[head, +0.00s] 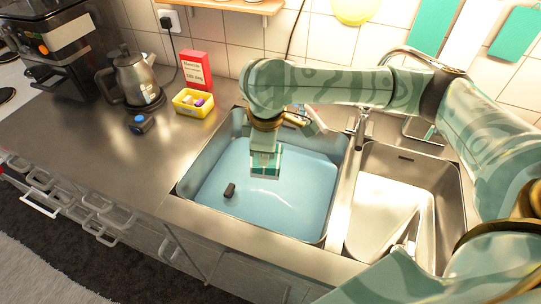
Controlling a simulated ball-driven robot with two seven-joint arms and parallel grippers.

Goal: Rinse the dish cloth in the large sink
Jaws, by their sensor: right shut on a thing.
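The large sink (205,160) is the left basin and holds pale blue water. My right arm reaches in from the right, and its right gripper (264,150) points down over the middle of this basin. The gripper is shut on the dish cloth (265,166), a small green and white piece below the fingers. I cannot tell whether the cloth touches the water. The fingertips are partly hidden by the cloth. My left gripper is not in view.
A small dark object (230,190) is in the large sink. The smaller steel sink (370,205) is to its right, with the tap (361,122) behind. A kettle (135,76), yellow tub (193,103) and red box (196,70) stand left. The counter front-left is clear.

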